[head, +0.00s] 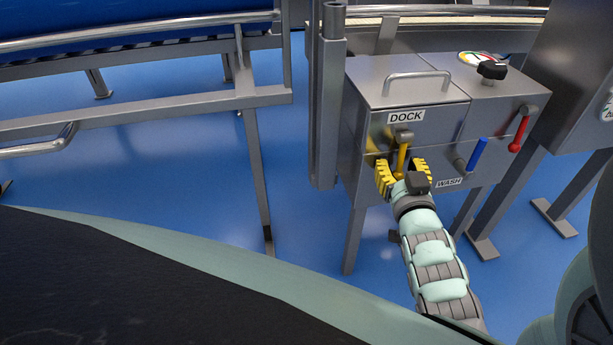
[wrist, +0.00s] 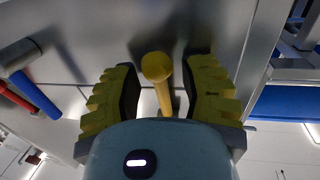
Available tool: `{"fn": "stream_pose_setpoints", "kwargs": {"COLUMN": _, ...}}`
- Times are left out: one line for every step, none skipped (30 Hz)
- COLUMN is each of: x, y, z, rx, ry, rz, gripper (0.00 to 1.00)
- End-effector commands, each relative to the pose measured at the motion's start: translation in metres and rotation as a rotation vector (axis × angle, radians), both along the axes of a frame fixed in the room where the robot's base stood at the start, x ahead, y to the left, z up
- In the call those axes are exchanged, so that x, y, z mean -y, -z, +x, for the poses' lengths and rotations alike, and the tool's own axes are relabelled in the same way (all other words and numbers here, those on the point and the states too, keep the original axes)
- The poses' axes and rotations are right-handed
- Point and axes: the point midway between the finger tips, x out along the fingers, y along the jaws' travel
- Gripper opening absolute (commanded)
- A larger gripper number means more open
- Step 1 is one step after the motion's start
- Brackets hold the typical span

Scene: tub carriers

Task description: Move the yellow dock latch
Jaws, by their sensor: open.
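The yellow dock latch (head: 402,158) is a lever hanging down below the DOCK label (head: 406,116) on the front of a grey metal box (head: 364,120). My gripper (head: 404,176), with yellow ribbed fingers, is open at the latch's lower part. In the wrist view the latch (wrist: 163,88) stands between the two open fingers (wrist: 160,95), with a gap visible on each side. The latch's lower end is partly hidden by my gripper in the head view.
Right of the latch are a blue lever (head: 477,154) by the WASH label (head: 449,183) and a red lever (head: 519,134). A black knob (head: 491,70) and a bar handle (head: 416,78) are on top. A vertical grey post (head: 327,110) stands close left.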

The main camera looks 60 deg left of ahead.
Motion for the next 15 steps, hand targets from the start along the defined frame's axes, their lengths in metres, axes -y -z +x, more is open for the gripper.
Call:
{"fn": "stream_pose_setpoints", "kwargs": {"x": -0.001, "y": 0.0005, "z": -0.0013, "rx": -0.001, "ry": -0.004, "rz": -0.002, "gripper": 0.42}}
{"fn": "stream_pose_setpoints", "kwargs": {"x": -0.0009, "y": 0.0004, "z": -0.0013, "rx": -0.001, "ry": -0.004, "rz": -0.002, "gripper": 0.42}}
{"fn": "stream_pose_setpoints", "kwargs": {"x": -0.0007, "y": 0.0004, "z": -0.0013, "rx": 0.0, "ry": -0.004, "rz": -0.002, "gripper": 0.42}}
{"fn": "stream_pose_setpoints", "kwargs": {"x": -0.0007, "y": 0.0005, "z": -0.0013, "rx": 0.0, "ry": -0.004, "rz": -0.002, "gripper": 0.42}}
{"fn": "stream_pose_setpoints", "kwargs": {"x": -0.0007, "y": 0.0005, "z": -0.0013, "rx": 0.0, "ry": -0.004, "rz": -0.002, "gripper": 0.42}}
{"fn": "stream_pose_setpoints", "kwargs": {"x": -0.0007, "y": 0.0004, "z": -0.0014, "rx": 0.0, "ry": -0.004, "rz": -0.002, "gripper": 0.45}}
{"fn": "stream_pose_setpoints", "kwargs": {"x": -0.0006, "y": 0.0005, "z": -0.0013, "rx": 0.0, "ry": -0.004, "rz": -0.002, "gripper": 0.41}}
{"fn": "stream_pose_setpoints", "kwargs": {"x": -0.0006, "y": 0.0005, "z": -0.0013, "rx": 0.0, "ry": -0.003, "rz": -0.002, "gripper": 0.38}}
{"fn": "stream_pose_setpoints", "kwargs": {"x": -0.0005, "y": 0.0005, "z": -0.0012, "rx": 0.0, "ry": -0.003, "rz": -0.002, "gripper": 0.34}}
{"fn": "stream_pose_setpoints", "kwargs": {"x": -0.0005, "y": 0.0005, "z": -0.0012, "rx": 0.0, "ry": -0.003, "rz": -0.002, "gripper": 0.31}}
{"fn": "stream_pose_setpoints", "kwargs": {"x": -0.0004, "y": 0.0006, "z": -0.0012, "rx": 0.0, "ry": -0.003, "rz": -0.002, "gripper": 0.28}}
{"fn": "stream_pose_setpoints", "kwargs": {"x": -0.0004, "y": 0.0005, "z": -0.0012, "rx": 0.0, "ry": -0.003, "rz": -0.002, "gripper": 0.24}}
{"fn": "stream_pose_setpoints", "kwargs": {"x": -0.0004, "y": 0.0005, "z": -0.0011, "rx": 0.0, "ry": -0.003, "rz": -0.002, "gripper": 0.21}}
{"fn": "stream_pose_setpoints", "kwargs": {"x": -0.0003, "y": 0.0006, "z": -0.0011, "rx": 0.0, "ry": -0.003, "rz": -0.002, "gripper": 0.18}}
{"fn": "stream_pose_setpoints", "kwargs": {"x": -0.0002, "y": 0.0006, "z": -0.001, "rx": 0.0, "ry": -0.003, "rz": -0.002, "gripper": 0.14}}
